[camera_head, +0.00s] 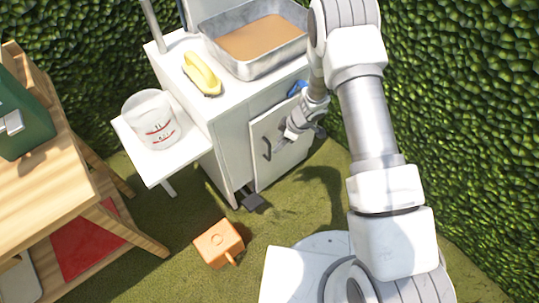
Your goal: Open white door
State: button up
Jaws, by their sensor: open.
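The white door (286,160) is the front panel of a white cabinet (230,152), and it appears shut. A dark curved handle (266,149) stands upright near its left edge. My gripper (281,143) is in front of the door, just right of the handle, with its fingers open. I cannot tell whether the fingers touch the handle. My arm comes down from the upper right and hides part of the cabinet's right side and top.
A metal tray with brown contents (293,55) and a yellow item (202,74) are on the cabinet top. A white bucket (150,121) stands on a side shelf (190,150). An orange box (219,244) is on the grass. A wooden table (60,190) is left; hedges (460,110) surround.

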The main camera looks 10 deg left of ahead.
aim_at(270, 159)
jog(key=b+x, duration=0.2)
jog(key=x, duration=0.7)
jog(key=shift+b, duration=0.35)
grip_shut()
dwell(0.9)
